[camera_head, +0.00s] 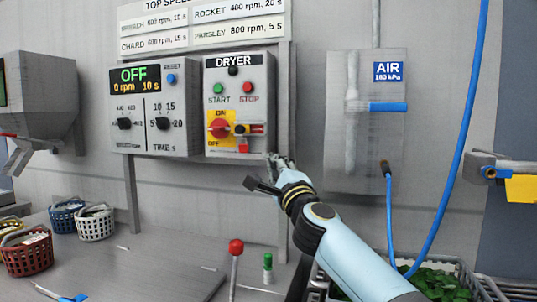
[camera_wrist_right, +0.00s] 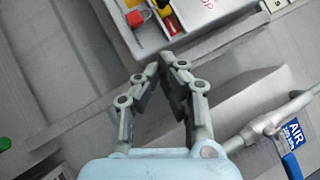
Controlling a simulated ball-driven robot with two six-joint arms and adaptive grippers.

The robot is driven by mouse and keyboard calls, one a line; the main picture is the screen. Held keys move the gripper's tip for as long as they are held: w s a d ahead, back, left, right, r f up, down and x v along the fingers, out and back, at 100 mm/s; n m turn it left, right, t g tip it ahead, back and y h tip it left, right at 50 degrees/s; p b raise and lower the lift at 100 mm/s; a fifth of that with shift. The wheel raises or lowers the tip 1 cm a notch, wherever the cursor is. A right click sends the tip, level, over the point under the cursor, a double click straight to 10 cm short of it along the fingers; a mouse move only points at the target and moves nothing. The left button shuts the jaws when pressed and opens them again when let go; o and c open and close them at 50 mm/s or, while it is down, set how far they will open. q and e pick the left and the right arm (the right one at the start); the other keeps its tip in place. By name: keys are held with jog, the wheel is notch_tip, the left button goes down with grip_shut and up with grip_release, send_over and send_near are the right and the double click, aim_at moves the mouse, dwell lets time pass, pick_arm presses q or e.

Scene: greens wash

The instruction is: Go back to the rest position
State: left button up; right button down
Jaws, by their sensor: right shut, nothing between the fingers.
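My right gripper (camera_head: 266,172) is in the middle of the head view, just below the lower right corner of the grey dryer box (camera_head: 239,75). In the right wrist view the fingers (camera_wrist_right: 161,62) come together at their tips and hold nothing. The dryer box has green START and red STOP buttons, a red and yellow rotary switch (camera_head: 219,127) and a red padlock (camera_head: 243,146). The padlock also shows in the right wrist view (camera_wrist_right: 135,18). My left gripper is in neither view.
Left of the dryer box is a control panel (camera_head: 151,142) reading OFF. An air panel (camera_head: 337,151) with a blue lever (camera_head: 388,107) and a blue hose (camera_head: 451,190) is to the right. A red-knobbed lever (camera_head: 236,247), several baskets (camera_head: 28,255) and a crate of greens (camera_head: 462,270) stand below.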

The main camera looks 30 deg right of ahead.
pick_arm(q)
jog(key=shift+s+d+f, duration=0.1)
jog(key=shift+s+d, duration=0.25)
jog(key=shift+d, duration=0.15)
pick_arm(e)
jog(key=shift+s+a+f, duration=0.2)
jog(key=shift+s+f, duration=0.05)
jog(key=shift+s, duration=0.4)
